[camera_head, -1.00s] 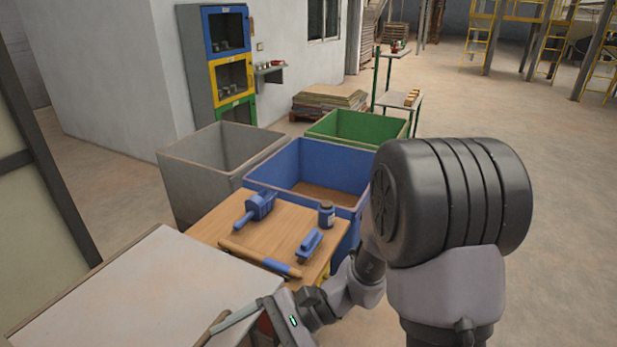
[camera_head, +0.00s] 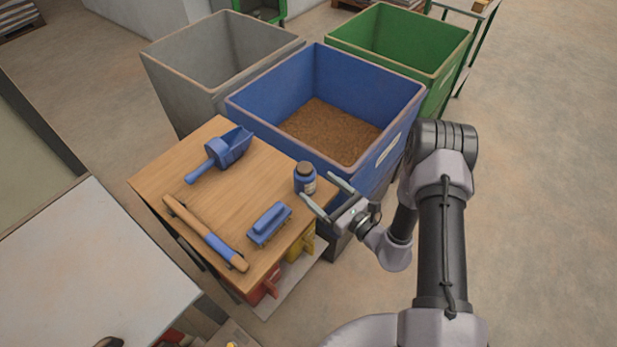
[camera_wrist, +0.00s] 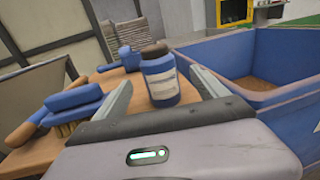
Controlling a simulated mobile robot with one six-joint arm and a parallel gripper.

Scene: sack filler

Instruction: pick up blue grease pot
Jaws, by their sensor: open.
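The blue grease pot (camera_head: 305,179) has a dark lid and a pale label. It stands upright near the right corner of the wooden table (camera_head: 255,190). My gripper (camera_head: 327,197) is open and comes in from the right, its fingertips close to the pot. In the wrist view the pot (camera_wrist: 158,78) stands between the two open fingers (camera_wrist: 160,92), a little left of the right finger. I cannot tell whether either finger touches it.
A blue brush (camera_head: 269,223), a blue scoop (camera_head: 222,153) and a wooden rod with a blue band (camera_head: 205,233) lie on the table. A blue bin (camera_head: 270,122) with brown grain stands behind it. Grey (camera_head: 185,85) and green (camera_head: 445,75) bins stand farther back. Floor at right is clear.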

